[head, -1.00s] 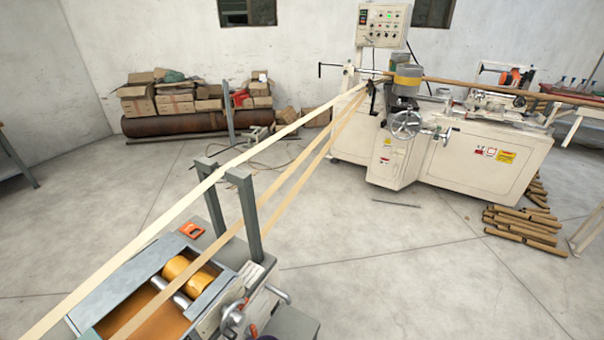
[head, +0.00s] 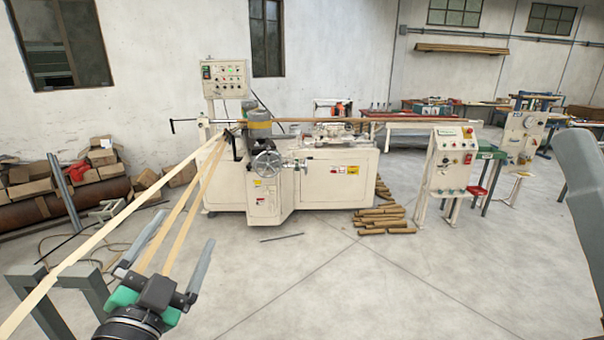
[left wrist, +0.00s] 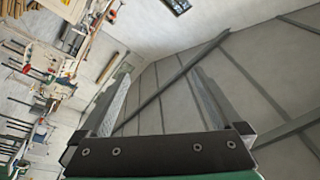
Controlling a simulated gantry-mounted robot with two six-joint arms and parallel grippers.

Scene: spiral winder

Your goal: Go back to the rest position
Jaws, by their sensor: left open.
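My left gripper (head: 187,228) is at the lower left of the head view, pointing upward, in front of the pale paper strips. Its two fingers are apart. In the left wrist view the fingers of my left gripper (left wrist: 160,95) stand apart with nothing between them, against the roof and walls. A smooth grey shape at the right edge of the head view looks like part of my right arm; no right fingers show.
The cream winding machine (head: 292,185) stands ahead, with brown tubes (head: 380,222) on the floor beside it. Strips (head: 185,215) run from the machine to the lower left, past grey posts (head: 75,285). A control stand (head: 448,165) is at the right.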

